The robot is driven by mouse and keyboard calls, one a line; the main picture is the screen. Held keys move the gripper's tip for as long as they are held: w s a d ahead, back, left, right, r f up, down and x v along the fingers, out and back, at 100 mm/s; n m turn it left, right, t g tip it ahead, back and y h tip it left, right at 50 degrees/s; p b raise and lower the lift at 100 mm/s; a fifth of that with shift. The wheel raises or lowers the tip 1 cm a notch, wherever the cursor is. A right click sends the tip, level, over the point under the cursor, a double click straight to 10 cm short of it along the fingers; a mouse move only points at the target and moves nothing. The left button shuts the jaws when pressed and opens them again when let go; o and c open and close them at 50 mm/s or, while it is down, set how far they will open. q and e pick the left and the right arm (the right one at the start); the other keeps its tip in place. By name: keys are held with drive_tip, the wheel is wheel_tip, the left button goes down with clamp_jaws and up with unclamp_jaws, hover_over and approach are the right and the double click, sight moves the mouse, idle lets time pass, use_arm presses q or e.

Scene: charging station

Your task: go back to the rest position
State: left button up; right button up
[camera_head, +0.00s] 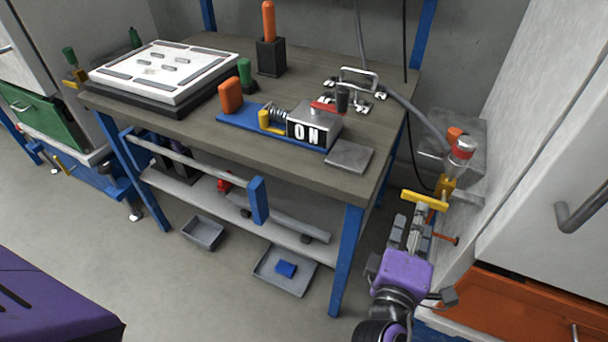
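My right gripper (411,232) is at the lower right, with its purple body below the fingers. It is beside the table's right front leg, in front of the machine on the right. Its fingers point up toward a yellow bar-shaped handle (425,200). The finger tips overlap the handle's stem in this view, so I cannot tell whether they touch it or how far they are open. My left gripper is not in view.
The workbench (300,165) fills the middle, with a white panel (165,72), an ON switch block (314,128) and an orange-handled tool (268,38). A white cabinet (560,150) with an orange drawer stands close on the right.

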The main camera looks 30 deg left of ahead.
drive_tip(key=shift+s, duration=0.35)
idle(0.3)
